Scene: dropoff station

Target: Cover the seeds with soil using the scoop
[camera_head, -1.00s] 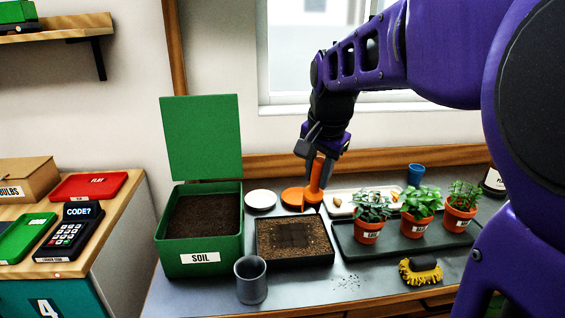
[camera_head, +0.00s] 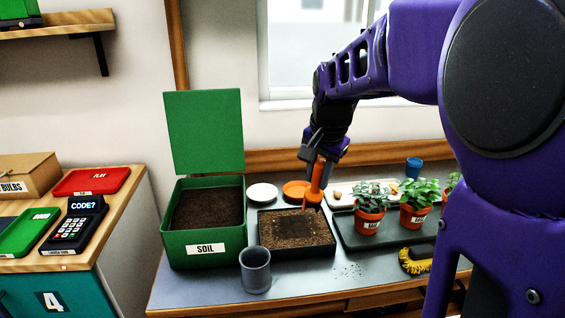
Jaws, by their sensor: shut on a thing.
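My gripper (camera_head: 322,152) is shut on the handle of the orange scoop (camera_head: 315,183). The scoop hangs with its tip down over the back right part of the seed tray. The black seed tray (camera_head: 290,252) holds brown soil with a darker patch in the middle; single seeds are too small to make out. The green soil bin (camera_head: 178,250), labelled SOIL, stands left of the tray with its lid raised and dark soil (camera_head: 208,208) inside. Whether the scoop holds soil cannot be told.
A grey cup (camera_head: 255,270) stands in front of the tray. A white disc (camera_head: 262,192) and an orange disc (camera_head: 295,189) lie behind it. Potted plants (camera_head: 369,220) stand on a dark tray (camera_head: 352,240) at right. A yellow brush (camera_head: 412,262) lies near the front edge.

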